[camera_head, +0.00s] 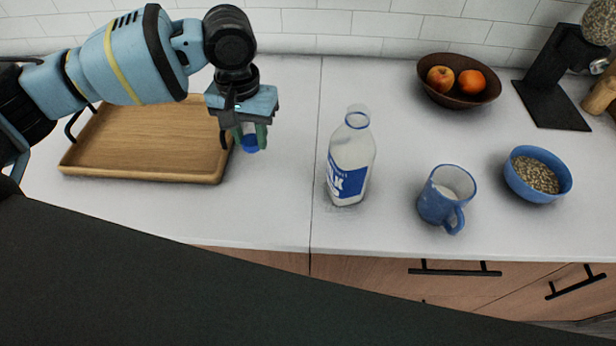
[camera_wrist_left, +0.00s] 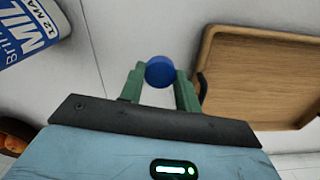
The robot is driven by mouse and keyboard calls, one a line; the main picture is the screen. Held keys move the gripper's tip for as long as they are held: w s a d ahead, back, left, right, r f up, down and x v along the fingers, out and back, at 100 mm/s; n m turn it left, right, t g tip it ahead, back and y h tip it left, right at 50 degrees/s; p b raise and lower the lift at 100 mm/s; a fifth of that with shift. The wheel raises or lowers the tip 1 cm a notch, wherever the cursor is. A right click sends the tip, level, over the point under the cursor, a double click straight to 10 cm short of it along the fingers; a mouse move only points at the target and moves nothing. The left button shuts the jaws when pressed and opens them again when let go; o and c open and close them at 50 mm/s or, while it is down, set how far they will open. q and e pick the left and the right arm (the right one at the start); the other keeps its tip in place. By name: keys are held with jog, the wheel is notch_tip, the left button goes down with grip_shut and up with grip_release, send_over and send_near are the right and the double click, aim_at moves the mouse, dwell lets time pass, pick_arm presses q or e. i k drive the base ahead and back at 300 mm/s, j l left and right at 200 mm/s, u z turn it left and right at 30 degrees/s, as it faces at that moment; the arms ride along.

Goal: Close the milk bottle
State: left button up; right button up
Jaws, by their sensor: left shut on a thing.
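The milk bottle (camera_head: 350,160) is a clear glass bottle with a blue and white label, upright on the white counter. Its mouth (camera_head: 357,118) is uncapped. My left gripper (camera_head: 250,140) is left of the bottle, above the counter near the tray's right edge. It is shut on a round blue cap (camera_head: 251,144), held between the green fingertips and pointing down. The cap (camera_wrist_left: 160,72) also shows between the fingers in the left wrist view, with the bottle's label (camera_wrist_left: 25,35) at upper left. My right gripper is not in view.
A wooden tray (camera_head: 140,176) lies at left. Right of the bottle stand a blue mug (camera_head: 438,205) with white contents, a blue bowl (camera_head: 520,185) of grains and a brown fruit bowl (camera_head: 455,98). The counter between tray and bottle is clear.

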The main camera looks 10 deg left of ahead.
aim_at(352, 148)
jog(key=k+j+u, duration=0.25)
jog(key=u, duration=0.3)
jog(key=k+j+z, duration=0.1)
jog(key=j+z, duration=0.15)
jog(key=z, duration=0.2)
jog(key=k+j+z, duration=0.1)
jog(key=j+z, duration=0.15)
jog(key=z, duration=0.25)
jog(key=k+j+z, duration=0.15)
jog(key=z, duration=0.3)
